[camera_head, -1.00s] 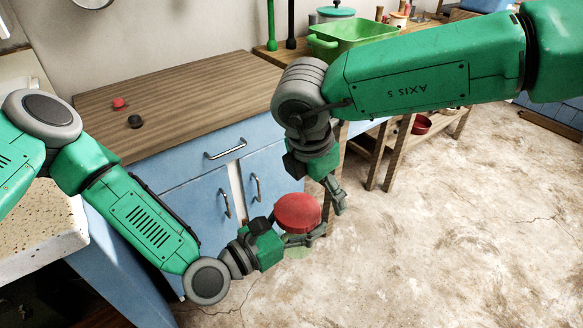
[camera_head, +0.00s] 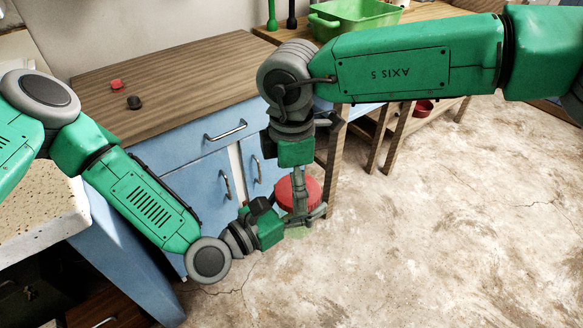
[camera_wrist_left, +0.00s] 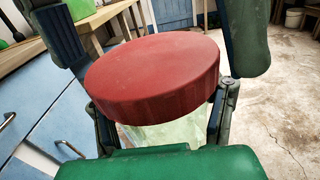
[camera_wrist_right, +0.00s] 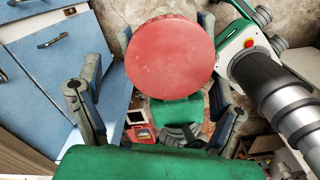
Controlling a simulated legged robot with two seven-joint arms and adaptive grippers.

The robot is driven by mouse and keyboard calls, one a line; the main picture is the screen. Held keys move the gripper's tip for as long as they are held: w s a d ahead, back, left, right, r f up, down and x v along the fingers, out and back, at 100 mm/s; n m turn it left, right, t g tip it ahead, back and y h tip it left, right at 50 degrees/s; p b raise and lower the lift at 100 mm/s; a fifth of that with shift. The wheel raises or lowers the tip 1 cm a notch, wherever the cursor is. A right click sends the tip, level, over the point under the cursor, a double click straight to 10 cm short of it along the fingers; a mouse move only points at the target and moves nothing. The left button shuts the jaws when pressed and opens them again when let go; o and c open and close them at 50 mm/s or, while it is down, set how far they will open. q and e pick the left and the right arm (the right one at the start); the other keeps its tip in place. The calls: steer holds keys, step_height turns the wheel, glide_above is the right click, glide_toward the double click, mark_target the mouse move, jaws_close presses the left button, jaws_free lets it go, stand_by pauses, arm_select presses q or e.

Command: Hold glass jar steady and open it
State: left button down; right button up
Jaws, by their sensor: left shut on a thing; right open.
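The glass jar has a wide red lid (camera_wrist_left: 155,75) and a pale greenish see-through body (camera_wrist_left: 160,135), seen under the lid in the left wrist view. My left gripper (camera_head: 300,222) is shut on the jar body and holds it in the air, upright or nearly so, in front of the blue cabinet. My right gripper (camera_head: 300,210) points down over the jar. In the right wrist view its fingers (camera_wrist_right: 160,110) are spread, and the red lid (camera_wrist_right: 170,58) shows beyond them. In the head view the right fingers cover part of the lid (camera_head: 283,194). Contact with the lid cannot be told.
A blue cabinet (camera_head: 195,180) with a wooden top (camera_head: 190,85) stands behind the jar. A small red object (camera_head: 117,85) and a dark one (camera_head: 134,102) lie on top. A green basin (camera_head: 350,20) stands on a bench behind. The floor (camera_head: 430,230) at right is clear.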

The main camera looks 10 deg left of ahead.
steer(key=shift+f, duration=0.15)
steer(key=shift+w, duration=0.1)
steer(key=c, duration=1.3)
